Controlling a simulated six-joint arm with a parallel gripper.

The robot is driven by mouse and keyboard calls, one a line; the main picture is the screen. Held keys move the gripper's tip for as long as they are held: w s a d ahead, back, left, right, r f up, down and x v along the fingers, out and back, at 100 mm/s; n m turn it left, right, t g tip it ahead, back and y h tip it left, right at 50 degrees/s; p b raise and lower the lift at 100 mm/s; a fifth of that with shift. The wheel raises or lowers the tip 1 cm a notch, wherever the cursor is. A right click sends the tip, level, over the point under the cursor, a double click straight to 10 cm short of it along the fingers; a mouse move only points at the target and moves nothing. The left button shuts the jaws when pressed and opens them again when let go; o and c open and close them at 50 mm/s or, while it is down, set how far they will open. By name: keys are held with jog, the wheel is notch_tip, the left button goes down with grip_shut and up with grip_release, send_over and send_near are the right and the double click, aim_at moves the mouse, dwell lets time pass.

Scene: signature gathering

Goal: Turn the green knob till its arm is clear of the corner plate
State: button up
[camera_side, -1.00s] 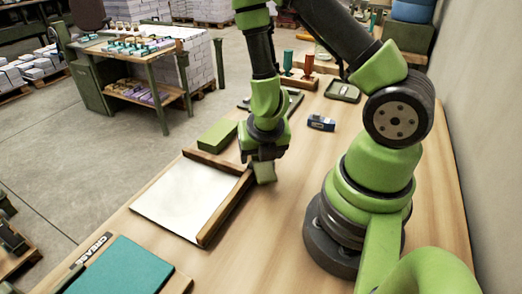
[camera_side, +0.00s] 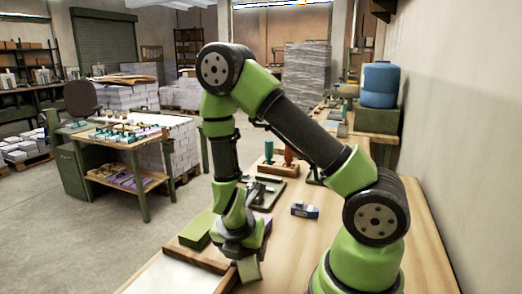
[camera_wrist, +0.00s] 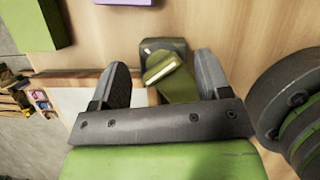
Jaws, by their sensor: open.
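In the wrist view, a green knob with a pale yellow-green arm (camera_wrist: 160,66) shows between my fingers, beside a dark grey-green plate (camera_wrist: 176,46) that looks like the corner plate. The arm appears to overlap the plate's edge. My gripper (camera_wrist: 162,62) is open, one finger on each side of the knob in the picture; I cannot tell whether they touch it. In the side view, my gripper (camera_side: 240,252) points down at the corner of a wooden frame (camera_side: 204,258) around a white sheet (camera_side: 180,277). A green part (camera_side: 249,271) shows just below it; the plate is hidden there.
A green block (camera_side: 198,230) lies behind the frame, with a purple block (camera_side: 266,225) beside my gripper. Stamps in a wooden stand (camera_side: 279,167) are farther back.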

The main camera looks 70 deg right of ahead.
jog(key=m, duration=0.2)
jog(key=m+g, duration=0.1)
jog(key=m, duration=0.1)
jog(key=shift+w+m+g, duration=0.1)
jog(key=shift+m+g, duration=0.2)
jog(key=m+g, duration=0.1)
jog(key=m, duration=0.1)
jog(key=m+g+y, duration=0.1)
jog(key=m, duration=0.2)
jog(key=shift+w, duration=0.1)
notch_tip(320, 180, up, 9)
jog(key=w+a+m, duration=0.1)
jog(key=w+a, duration=0.2)
jog(key=s+a+r+m+t+y, duration=0.2)
jog(key=s+r+m+t, duration=0.3)
jog(key=r, duration=0.3)
jog(key=s+a+r+m+t+y, duration=0.3)
jog(key=s+a+r+m+t, duration=0.1)
jog(key=r+m, duration=0.4)
jog(key=shift+s+a+r+t, duration=0.35)
jog(key=shift+s+r+t, duration=0.25)
jog(key=shift+s, duration=0.6)
